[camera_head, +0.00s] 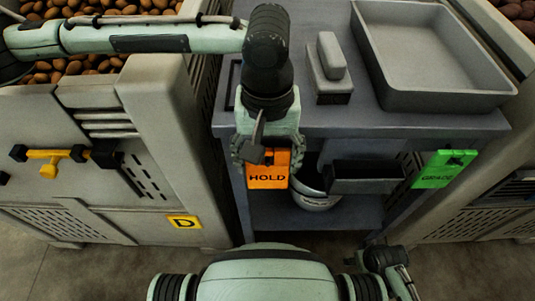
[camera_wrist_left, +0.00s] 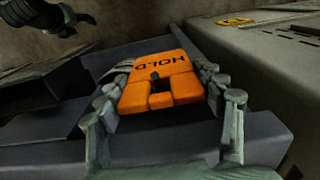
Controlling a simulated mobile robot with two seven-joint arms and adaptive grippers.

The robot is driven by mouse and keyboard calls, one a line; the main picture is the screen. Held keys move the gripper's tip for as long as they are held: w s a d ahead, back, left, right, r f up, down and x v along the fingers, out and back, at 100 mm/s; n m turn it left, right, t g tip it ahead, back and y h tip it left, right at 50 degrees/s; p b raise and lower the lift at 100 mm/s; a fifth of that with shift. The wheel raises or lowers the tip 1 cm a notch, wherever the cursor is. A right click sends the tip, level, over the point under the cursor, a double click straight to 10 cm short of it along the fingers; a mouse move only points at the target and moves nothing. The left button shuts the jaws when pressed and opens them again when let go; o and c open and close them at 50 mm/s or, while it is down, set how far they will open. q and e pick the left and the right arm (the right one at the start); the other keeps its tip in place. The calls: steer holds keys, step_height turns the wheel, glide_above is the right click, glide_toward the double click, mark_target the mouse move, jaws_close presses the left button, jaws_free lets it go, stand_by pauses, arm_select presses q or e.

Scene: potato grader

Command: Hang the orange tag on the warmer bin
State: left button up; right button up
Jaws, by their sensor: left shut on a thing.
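My left gripper (camera_head: 268,152) is shut on the orange tag (camera_head: 267,178), marked HOLD. It holds the tag in front of the grey bench, between the two bins. In the left wrist view the tag (camera_wrist_left: 165,75) sits between the two fingers of the left gripper (camera_wrist_left: 162,92). A beige bin (camera_head: 150,120) full of potatoes stands at the left, with a yellow D label and a yellow-handled device on its front. Another bin (camera_head: 490,195) stands at the right. I cannot tell which bin is warmer. My right gripper (camera_head: 382,260) shows only partly, low in the head view.
The grey bench (camera_head: 410,125) carries a deep tray (camera_head: 440,90) and a grey block on a base (camera_head: 331,70). A green tag (camera_head: 444,168) hangs at the bench's right front, beside a dark open box (camera_head: 370,185). A pail (camera_head: 316,200) stands on the lower shelf.

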arm_select(q)
steer(key=shift+f, duration=0.2)
arm_select(e)
steer(key=shift+f, duration=0.15)
arm_select(q)
steer(key=o, duration=1.1)
arm_select(e)
steer(key=shift+s+f, duration=0.1)
arm_select(q)
steer(key=shift+o, duration=0.2)
steer(key=shift+f+b, duration=0.2)
steer(key=shift+b, duration=0.65)
steer(key=shift+r, duration=0.75)
step_height(320, 180, up, 6)
steer(key=shift+d+r+p, duration=0.15)
steer(key=shift+r+p, duration=0.05)
steer(key=shift+p, duration=0.2)
steer(key=shift+r, duration=0.15)
arm_select(e)
steer(key=r, duration=0.1)
steer(key=w+r, duration=0.1)
steer(key=r, duration=0.1)
steer(key=shift+w+a+r, duration=0.1)
steer(key=shift+w+a, duration=0.05)
steer(key=shift+w, duration=0.1)
arm_select(q)
steer(key=shift+s, duration=0.1)
